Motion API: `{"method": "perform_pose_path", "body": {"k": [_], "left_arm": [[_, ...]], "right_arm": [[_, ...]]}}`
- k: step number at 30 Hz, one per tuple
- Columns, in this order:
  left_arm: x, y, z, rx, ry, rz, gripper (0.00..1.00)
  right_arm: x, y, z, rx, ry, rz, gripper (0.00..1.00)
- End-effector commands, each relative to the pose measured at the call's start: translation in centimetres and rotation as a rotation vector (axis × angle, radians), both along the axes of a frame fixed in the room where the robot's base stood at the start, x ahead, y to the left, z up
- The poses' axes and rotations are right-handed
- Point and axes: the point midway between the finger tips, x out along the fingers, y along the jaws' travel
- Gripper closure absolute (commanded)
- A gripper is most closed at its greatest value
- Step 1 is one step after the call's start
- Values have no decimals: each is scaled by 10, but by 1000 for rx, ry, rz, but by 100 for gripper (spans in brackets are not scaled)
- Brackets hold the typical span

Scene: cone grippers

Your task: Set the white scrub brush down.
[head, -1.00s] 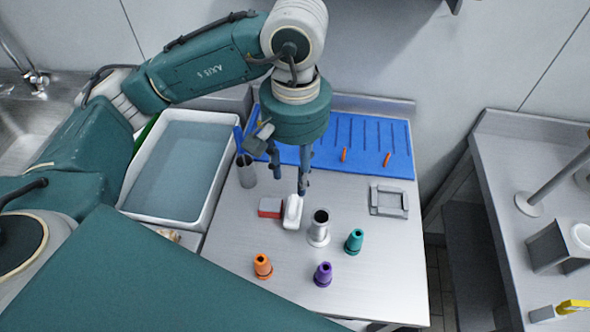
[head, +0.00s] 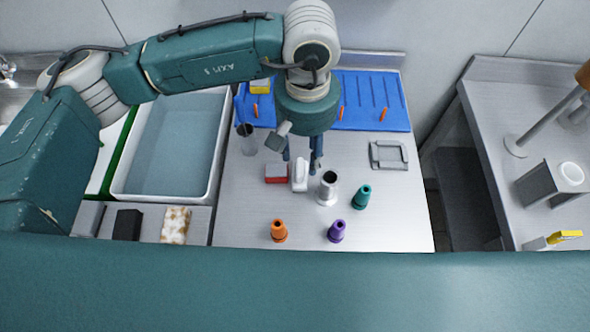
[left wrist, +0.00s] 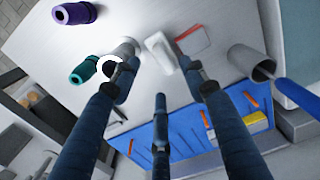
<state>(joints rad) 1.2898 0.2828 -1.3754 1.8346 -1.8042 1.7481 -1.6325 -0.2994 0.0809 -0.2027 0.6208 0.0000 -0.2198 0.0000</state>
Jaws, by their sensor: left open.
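The white scrub brush (head: 299,178) is on the metal table, close beside a red and white block (head: 276,174) and left of a metal cylinder (head: 327,188). My left gripper (head: 301,160) is above and behind the brush, pointing down, with its fingers apart. In the left wrist view the brush (left wrist: 160,48) shows near the tips of the open fingers (left wrist: 154,66); nothing is clamped between them. I cannot tell whether a fingertip still touches the brush. My right gripper is not in view.
Orange (head: 278,231), purple (head: 337,231) and teal (head: 363,196) cones stand in front and to the right. A metal cup (head: 247,139) holds a blue-handled tool. A blue mat (head: 375,95) lies behind, a grey frame (head: 389,155) right. The table's right front is clear.

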Motion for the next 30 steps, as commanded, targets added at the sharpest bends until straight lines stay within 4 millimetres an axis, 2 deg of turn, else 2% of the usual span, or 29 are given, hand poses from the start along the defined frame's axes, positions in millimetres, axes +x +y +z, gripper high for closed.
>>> {"method": "perform_pose_path", "body": {"k": [1,5,11,16,24,26,30], "left_arm": [[-1,1,-4,1,2,1,56],[0,1,-13,0,1,0,56],[-2,1,-36,2,6,1,56],[-1,0,-59,0,3,1,56],[0,0,-64,0,-1,-1,56],[0,0,-64,0,-1,0,66],[0,0,-64,0,-1,0,94]], "right_arm": [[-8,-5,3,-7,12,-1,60],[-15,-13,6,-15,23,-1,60],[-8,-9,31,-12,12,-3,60],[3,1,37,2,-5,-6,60],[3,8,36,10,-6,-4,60],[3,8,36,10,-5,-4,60],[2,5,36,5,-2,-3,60]]}}
